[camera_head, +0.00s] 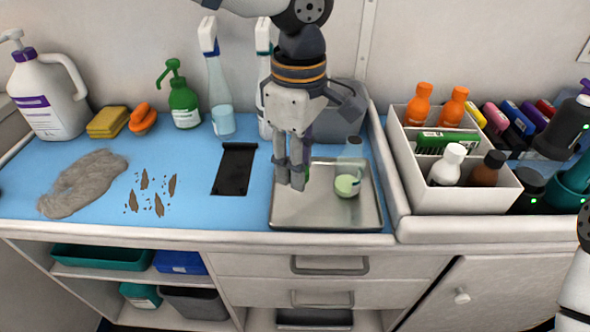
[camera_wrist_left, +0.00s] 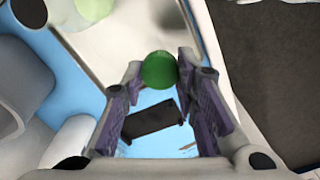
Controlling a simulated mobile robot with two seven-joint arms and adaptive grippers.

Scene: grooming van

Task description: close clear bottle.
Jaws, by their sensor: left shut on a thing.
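The clear bottle (camera_head: 347,186) stands in the metal tray (camera_head: 305,218), with pale green liquid at its bottom. Part of it also shows at the top of the left wrist view (camera_wrist_left: 92,8). My left gripper (camera_head: 290,178) points down over the left part of the tray, left of the bottle and apart from it. In the left wrist view, its fingertips (camera_wrist_left: 158,78) are shut on a round green cap (camera_wrist_left: 159,70). In the head view the fingers mostly hide the cap. My right gripper is out of view.
Spray bottles (camera_head: 219,90) and a grey container (camera_head: 340,100) stand behind the tray. A white divided caddy (camera_head: 465,198) with bottles is at its right. A black flat item (camera_head: 235,170), debris (camera_head: 150,190) and a fur clump (camera_head: 85,182) lie left. Blue mat is clear between them.

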